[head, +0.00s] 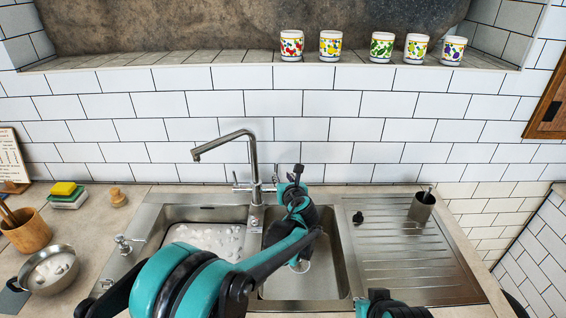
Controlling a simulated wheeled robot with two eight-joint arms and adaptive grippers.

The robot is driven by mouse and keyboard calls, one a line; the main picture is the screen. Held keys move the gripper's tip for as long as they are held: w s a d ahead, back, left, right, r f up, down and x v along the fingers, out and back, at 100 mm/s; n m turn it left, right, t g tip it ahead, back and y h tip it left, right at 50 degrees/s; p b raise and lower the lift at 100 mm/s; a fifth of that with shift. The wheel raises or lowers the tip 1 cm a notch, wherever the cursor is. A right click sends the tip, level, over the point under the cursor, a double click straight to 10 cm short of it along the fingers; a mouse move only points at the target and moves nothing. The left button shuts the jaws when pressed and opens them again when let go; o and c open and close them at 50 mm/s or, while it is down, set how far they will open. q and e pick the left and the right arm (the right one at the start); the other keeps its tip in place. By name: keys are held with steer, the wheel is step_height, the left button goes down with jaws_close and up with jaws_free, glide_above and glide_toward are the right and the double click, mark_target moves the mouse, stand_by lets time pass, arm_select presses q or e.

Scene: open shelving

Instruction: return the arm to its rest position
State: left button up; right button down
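My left arm, teal and black, comes in from the lower left and reaches over the double sink (345,275). My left gripper (294,186) is at the far end of this arm, above the back of the right basin and just right of the faucet. It is small and partly hidden by its own wrist, so I cannot tell whether it is open or shut. No held object is clear. Only a teal and black part of my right arm shows at the bottom edge; its gripper is out of view.
The faucet (252,165) rises close to my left gripper. A metal cup (422,207) and a small black item (358,217) are on the drainboard (400,265). A pot (48,268), wooden holder (27,232) and sponges (66,193) stand left. Several patterned cups (330,46) line the ledge.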

arm_select(q)
steer(key=s+a+r+n+g, duration=0.3)
steer(key=s+a+n+g, duration=0.1)
steer(key=s+a+n, duration=1.2)
steer(key=s+a+f+n+g+h, duration=0.1)
steer(key=s+f+n, duration=0.3)
steer(key=s+n, duration=0.5)
steer(key=s+f+n+g+h, duration=0.2)
steer(key=s+n, duration=0.7)
steer(key=s, duration=0.6)
steer(key=shift+a+f, duration=0.35)
steer(key=shift+f, duration=0.55)
steer(key=shift+s, duration=0.1)
